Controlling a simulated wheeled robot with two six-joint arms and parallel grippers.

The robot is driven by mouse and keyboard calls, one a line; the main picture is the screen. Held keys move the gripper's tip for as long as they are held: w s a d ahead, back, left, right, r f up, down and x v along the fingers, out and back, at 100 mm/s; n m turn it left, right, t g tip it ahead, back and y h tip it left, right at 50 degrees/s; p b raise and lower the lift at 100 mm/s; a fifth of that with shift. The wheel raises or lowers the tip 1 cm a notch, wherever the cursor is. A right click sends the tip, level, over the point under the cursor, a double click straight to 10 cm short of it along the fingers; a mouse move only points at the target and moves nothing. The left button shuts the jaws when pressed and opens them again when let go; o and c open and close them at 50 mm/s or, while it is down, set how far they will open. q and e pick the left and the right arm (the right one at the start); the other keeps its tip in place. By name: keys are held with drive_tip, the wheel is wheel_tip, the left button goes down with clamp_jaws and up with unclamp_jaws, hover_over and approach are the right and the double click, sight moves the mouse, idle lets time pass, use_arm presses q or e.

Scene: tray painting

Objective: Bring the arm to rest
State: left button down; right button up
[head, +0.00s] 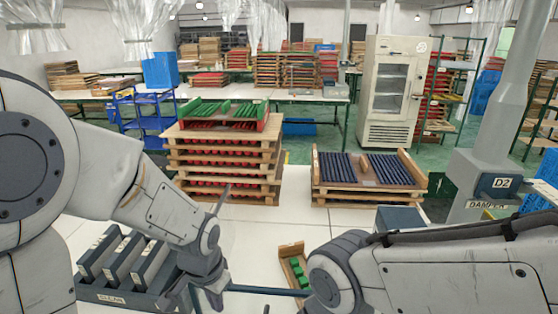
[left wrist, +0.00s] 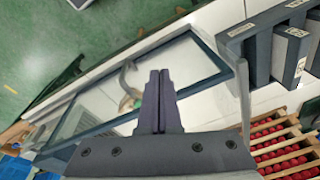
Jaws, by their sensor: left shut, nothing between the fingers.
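My left arm (head: 165,205) reaches in from the left in the head view and bends down at the wrist. My left gripper (head: 205,297) hangs low, just right of a dark rack of grey blocks (head: 122,258). In the left wrist view my left gripper (left wrist: 160,76) has its fingers together with nothing between them. A dark-framed clear panel (left wrist: 85,108) lies beyond the fingers; I cannot tell whether they touch it. My right arm (head: 430,272) crosses the lower right of the head view, and its gripper is out of sight.
A wooden crate with green pieces (head: 292,262) lies between my arms. Stacked wooden trays with red pieces (head: 222,160) and a pallet of dark blue rods (head: 368,172) stand beyond. A grey column (head: 500,100) is at the right.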

use_arm(q)
drive_tip(key=s+a+n+t, duration=0.1)
drive_tip(key=s+a+n, duration=0.1)
drive_tip(key=a+n, duration=0.4)
drive_tip(key=s+d+r+m+g, duration=0.1)
drive_tip(key=s+d+r+m, duration=0.2)
drive_tip(key=s+d, duration=0.4)
drive_tip(key=s+d+r+m+g+h, duration=0.1)
drive_tip(key=s+d+r+m, duration=0.2)
drive_tip(key=s+d, duration=0.4)
drive_tip(key=shift+d+r+m+g, duration=0.15)
drive_tip(key=shift+r+m+g, duration=0.15)
drive_tip(key=shift+m, duration=0.5)
drive_tip(key=shift+f, duration=0.1)
